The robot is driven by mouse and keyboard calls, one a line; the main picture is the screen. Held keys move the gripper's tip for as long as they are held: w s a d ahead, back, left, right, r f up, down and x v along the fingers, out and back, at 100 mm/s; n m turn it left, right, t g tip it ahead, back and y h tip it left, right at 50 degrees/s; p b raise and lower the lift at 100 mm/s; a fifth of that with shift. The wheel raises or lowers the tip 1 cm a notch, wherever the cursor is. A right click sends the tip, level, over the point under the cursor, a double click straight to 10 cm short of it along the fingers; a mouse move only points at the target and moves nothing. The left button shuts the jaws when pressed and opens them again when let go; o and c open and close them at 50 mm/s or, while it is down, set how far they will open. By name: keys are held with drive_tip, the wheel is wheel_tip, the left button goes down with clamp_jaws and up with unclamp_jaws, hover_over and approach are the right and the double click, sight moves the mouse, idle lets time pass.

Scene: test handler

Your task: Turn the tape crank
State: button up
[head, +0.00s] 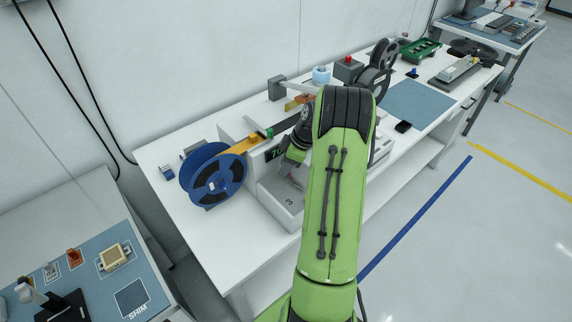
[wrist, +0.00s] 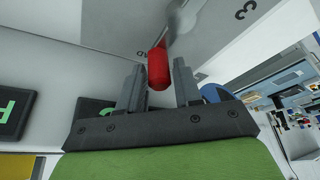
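The crank's red handle (wrist: 158,70) shows in the wrist view, at the end of a grey arm in front of the light grey machine housing. My gripper (wrist: 160,80) is open, with one dark finger on each side of the red handle and small gaps visible between. How deep the handle sits between the fingers is hard to tell. In the head view my green arm hides the crank and most of my gripper. The test handler (head: 255,172) stands on the white bench, with a blue tape reel (head: 200,160) at its left and orange tape (head: 238,145) running into it.
A grey bin marked 3 (head: 283,208) sits at the machine's front. Dark reels (head: 373,82), a red-topped box (head: 347,68) and a blue mat (head: 420,103) lie to the right. A side table with a shim mat (head: 95,245) is at lower left.

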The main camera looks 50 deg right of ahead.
clamp_jaws()
